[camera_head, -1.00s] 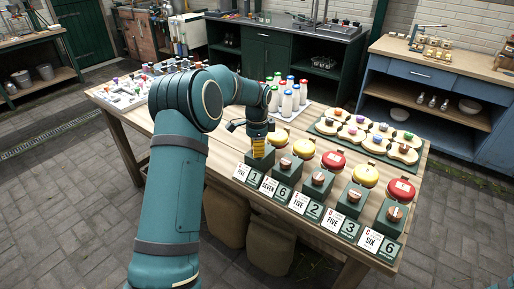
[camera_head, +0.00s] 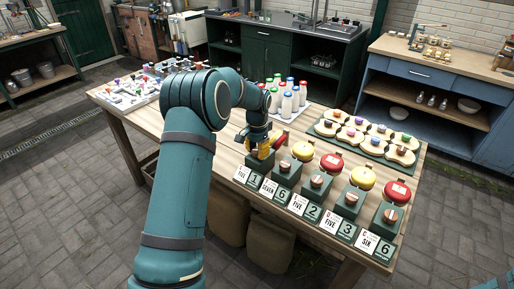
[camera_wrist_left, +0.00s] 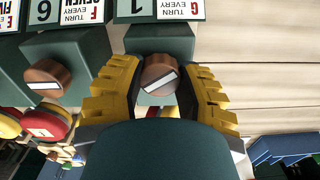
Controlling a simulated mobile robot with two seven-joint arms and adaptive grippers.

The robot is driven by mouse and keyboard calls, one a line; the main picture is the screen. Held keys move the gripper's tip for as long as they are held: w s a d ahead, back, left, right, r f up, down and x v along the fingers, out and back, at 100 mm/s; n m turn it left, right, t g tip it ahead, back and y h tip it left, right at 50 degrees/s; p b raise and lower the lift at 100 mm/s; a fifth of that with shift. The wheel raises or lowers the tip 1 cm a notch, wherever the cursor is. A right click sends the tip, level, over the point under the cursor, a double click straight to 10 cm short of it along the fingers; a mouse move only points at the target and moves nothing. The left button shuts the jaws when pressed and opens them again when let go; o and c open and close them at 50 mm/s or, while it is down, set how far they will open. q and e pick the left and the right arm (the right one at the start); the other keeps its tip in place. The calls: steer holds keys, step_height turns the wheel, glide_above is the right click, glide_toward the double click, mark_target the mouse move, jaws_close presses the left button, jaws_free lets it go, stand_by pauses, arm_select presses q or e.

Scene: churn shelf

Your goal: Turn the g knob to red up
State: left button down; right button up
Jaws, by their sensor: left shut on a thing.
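The g knob (camera_wrist_left: 160,76) is a round brown wooden knob on a dark green block (camera_wrist_left: 160,42), with a pale bar slanting up to the right across its face. A card marked G (camera_wrist_left: 180,8) and a 1 card (camera_wrist_left: 134,8) sit on this block. My left gripper (camera_wrist_left: 160,88) is shut on the knob, one yellow finger on each side. In the head view, my left gripper (camera_head: 263,150) is over the leftmost block of the front row and hides the knob. No red mark shows on the knob. My right gripper is not in view.
More green blocks with brown knobs (camera_head: 317,181), red and yellow round tops (camera_head: 363,178) and cards stand close to the right. Bottles with coloured caps (camera_head: 287,105) stand behind, beside a green tray (camera_head: 345,140) of rounded wooden pieces. Bare tabletop (camera_head: 228,155) lies left of the gripper.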

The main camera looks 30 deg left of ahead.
mark_target(257, 150)
arm_select(q)
steer(key=n+p, duration=0.1)
steer(key=n, duration=0.4)
steer(key=shift+n, duration=0.3)
steer(key=n+p, duration=0.1)
steer(key=n, duration=0.4)
steer(key=shift+p, duration=0.4)
steer(key=shift+n, duration=0.3)
steer(key=c, duration=0.5)
jaws_free()
step_height(257, 150, up, 12)
steer(key=shift+f, duration=0.1)
